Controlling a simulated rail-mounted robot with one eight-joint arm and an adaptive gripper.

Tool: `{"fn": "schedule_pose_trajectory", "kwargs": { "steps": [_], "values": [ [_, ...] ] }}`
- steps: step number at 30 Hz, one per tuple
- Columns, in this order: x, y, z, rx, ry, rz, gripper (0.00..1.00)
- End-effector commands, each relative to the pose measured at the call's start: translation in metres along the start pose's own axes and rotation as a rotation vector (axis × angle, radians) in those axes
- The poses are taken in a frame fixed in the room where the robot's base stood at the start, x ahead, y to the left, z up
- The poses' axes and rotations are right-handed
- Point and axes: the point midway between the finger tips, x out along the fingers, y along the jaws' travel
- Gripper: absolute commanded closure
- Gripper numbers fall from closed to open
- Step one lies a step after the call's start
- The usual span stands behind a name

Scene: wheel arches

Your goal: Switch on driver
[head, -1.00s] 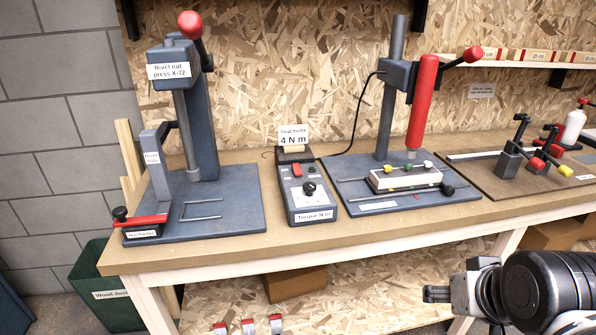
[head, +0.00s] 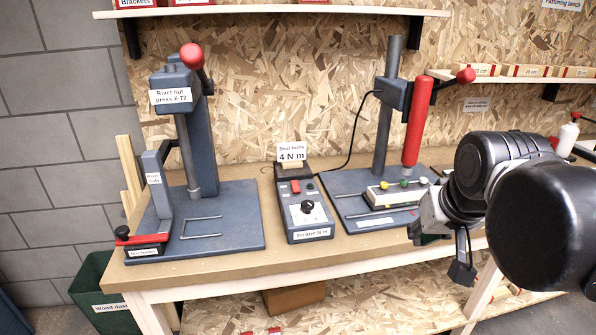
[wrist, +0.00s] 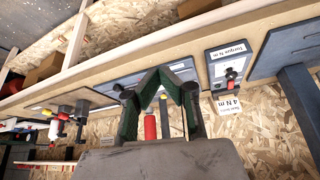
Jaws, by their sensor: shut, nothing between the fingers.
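The driver is a red cylinder (head: 416,125) hanging on a grey stand above a blue base. A cable runs from the stand toward the grey torque box (head: 305,222), which has a red switch (head: 295,187) and a black knob (head: 307,207). I cannot tell the switch's position. My gripper (head: 414,232) is at the bench's front edge, right of the torque box and apart from it. In the wrist view, my gripper (wrist: 158,70) has its dark green fingers together, with nothing held. The red driver (wrist: 150,127) and torque box (wrist: 232,70) also show there, upside down.
A rivet nut press (head: 203,130) stands at the left. A "4 N m" card (head: 292,151) stands behind the torque box. A white block with coloured knobs (head: 393,194) sits under the driver. A shelf (head: 290,10) runs above. The space before the torque box is clear.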

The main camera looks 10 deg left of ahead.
Motion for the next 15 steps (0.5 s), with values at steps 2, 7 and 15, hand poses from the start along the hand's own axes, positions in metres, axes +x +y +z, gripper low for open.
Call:
{"fn": "schedule_pose_trajectory", "kwargs": {
  "steps": [2, 7, 15],
  "values": [
    [-0.005, -0.007, -0.025, -0.01, -0.015, -0.006, 1.0],
    [-0.006, -0.021, -0.067, -0.03, -0.049, -0.018, 1.0],
    [0.0, -0.049, -0.129, -0.062, -0.103, -0.035, 1.0]
  ]
}}
